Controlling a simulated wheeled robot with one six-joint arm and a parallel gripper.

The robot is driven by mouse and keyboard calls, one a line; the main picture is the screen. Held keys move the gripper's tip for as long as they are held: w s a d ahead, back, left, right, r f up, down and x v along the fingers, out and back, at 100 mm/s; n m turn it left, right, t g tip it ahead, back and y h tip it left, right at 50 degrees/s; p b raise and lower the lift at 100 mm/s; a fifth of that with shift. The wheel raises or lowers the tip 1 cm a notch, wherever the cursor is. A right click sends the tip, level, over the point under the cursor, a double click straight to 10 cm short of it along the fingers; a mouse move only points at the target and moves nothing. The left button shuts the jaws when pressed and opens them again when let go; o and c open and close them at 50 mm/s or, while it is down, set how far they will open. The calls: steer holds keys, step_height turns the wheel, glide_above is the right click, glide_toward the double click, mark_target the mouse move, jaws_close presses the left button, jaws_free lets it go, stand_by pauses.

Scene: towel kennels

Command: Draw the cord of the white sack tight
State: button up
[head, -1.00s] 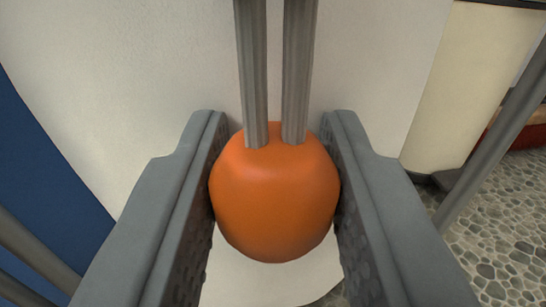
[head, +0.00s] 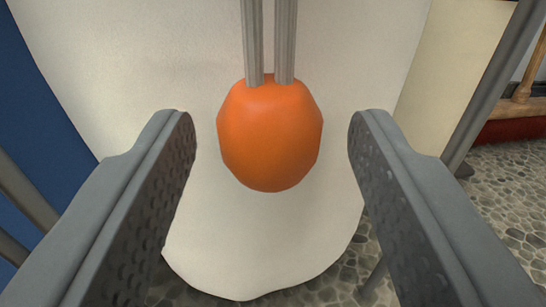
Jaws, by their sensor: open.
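The white sack (head: 260,235) hangs in front of me and fills the middle of the head view, its rounded bottom above the pebbled floor. An orange toggle (head: 270,135) hangs against its front on two grey cord strands (head: 269,40) that come down from above the picture. The top of the sack and its mouth are out of view. My gripper (head: 272,135) is open, with one jaw on each side of the orange toggle and a clear gap to it on both sides. Nothing is in its grip.
Grey metal tubes stand to the right (head: 492,90) and at the lower left (head: 28,192). A blue surface (head: 35,120) lies left of the sack, a cream panel (head: 450,70) to its right. A red object (head: 515,130) sits far right on the pebbled floor (head: 505,200).

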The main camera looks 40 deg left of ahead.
steer(key=v, duration=1.5)
steer(key=shift+s+d, duration=0.1)
steer(key=shift+d, duration=0.05)
